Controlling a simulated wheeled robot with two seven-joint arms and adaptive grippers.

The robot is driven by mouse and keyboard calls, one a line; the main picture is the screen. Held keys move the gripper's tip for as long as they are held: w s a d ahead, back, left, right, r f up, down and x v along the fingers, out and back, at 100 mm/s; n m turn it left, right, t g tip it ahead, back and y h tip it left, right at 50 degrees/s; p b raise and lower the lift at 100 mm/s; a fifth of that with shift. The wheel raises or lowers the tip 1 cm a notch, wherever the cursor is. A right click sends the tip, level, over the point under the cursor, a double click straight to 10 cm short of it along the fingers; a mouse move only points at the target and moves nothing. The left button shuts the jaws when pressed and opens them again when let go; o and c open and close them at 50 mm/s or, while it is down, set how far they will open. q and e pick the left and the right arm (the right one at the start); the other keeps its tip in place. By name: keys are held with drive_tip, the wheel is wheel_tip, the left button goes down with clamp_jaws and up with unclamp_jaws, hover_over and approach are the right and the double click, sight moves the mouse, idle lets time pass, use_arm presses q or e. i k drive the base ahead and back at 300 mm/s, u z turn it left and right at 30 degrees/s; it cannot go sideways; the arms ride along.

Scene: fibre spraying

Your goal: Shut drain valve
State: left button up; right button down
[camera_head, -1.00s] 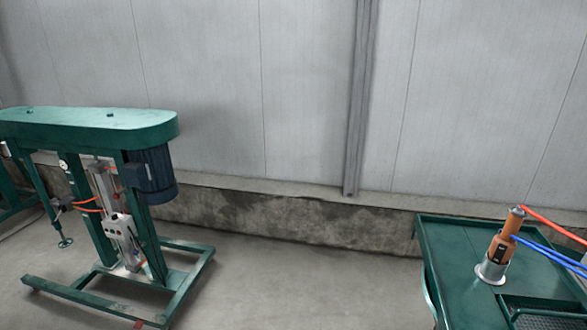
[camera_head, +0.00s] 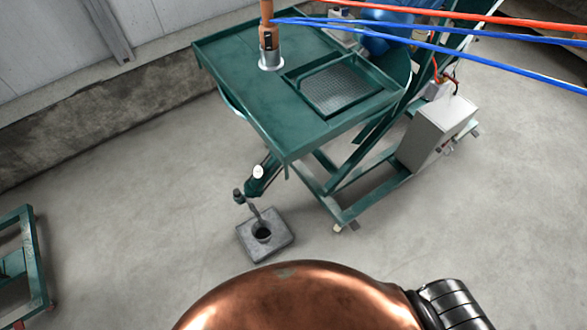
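A green cart with a tray top (camera_head: 225,60) stands at the upper middle. Below its near left corner, a short green pipe-like part (camera_head: 262,183) slants down, with a small white round piece (camera_head: 258,171) and a dark fitting (camera_head: 238,195) at its lower end. This looks like the drain outlet and valve, but it is too small to tell whether the valve is open or shut. A grey square block (camera_head: 280,242) with a dark round hole lies on the floor just below it. Neither of my grippers is in view.
An orange tool (camera_head: 267,35) stands in a metal holder on the tray, with red and blue hoses running right. A grey box (camera_head: 430,135) sits on the cart's base. A green frame (camera_head: 38,265) is at the left edge. The floor between is clear.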

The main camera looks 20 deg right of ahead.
sight(252, 207)
drive_tip(key=u, duration=0.3)
drive_tip(key=k, duration=1.05)
drive_tip(key=z, duration=0.55)
drive_tip(key=i, duration=1.3)
drive_tip(key=u, duration=0.3)
